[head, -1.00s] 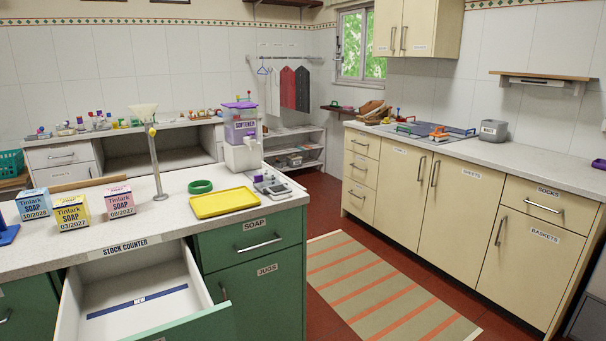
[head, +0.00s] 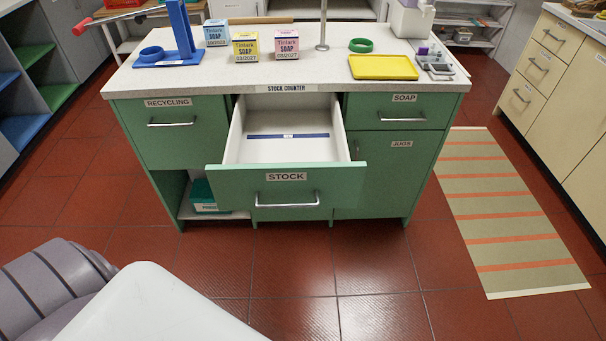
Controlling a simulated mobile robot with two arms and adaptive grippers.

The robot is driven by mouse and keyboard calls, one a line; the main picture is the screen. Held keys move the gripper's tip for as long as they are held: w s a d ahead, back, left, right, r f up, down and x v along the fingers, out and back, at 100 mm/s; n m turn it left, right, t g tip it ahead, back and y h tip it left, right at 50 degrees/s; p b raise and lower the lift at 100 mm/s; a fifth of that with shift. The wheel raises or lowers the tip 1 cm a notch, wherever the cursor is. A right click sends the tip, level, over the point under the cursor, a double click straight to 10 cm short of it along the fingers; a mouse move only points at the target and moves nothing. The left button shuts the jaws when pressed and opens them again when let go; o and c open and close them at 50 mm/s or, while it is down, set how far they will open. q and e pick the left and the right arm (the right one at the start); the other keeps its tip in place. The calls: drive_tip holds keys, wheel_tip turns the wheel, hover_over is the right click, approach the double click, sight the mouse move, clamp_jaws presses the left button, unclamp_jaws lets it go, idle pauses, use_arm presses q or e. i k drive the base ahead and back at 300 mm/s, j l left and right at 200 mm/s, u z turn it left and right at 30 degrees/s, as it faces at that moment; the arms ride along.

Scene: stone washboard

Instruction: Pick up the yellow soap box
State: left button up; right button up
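The yellow soap box (head: 245,46), marked Tinlark SOAP 03/2027, stands upright on the stock counter (head: 170,87) near its front edge. A light blue soap box (head: 216,33) stands to its left and a little behind. A pink soap box (head: 287,45) stands to its right. The three boxes stand close together. The grey and white parts at the lower left are mine. Neither of my grippers shows in the head view.
The STOCK drawer (head: 286,187) is pulled out below the boxes, with a blue strip inside. A blue stand (head: 180,40), a metal post (head: 322,25), a green ring (head: 361,45) and a yellow tray (head: 383,67) are on the counter. The red floor (head: 330,275) in front is clear.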

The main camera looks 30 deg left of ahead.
sight(245, 45)
drive_tip(key=u, duration=1.3)
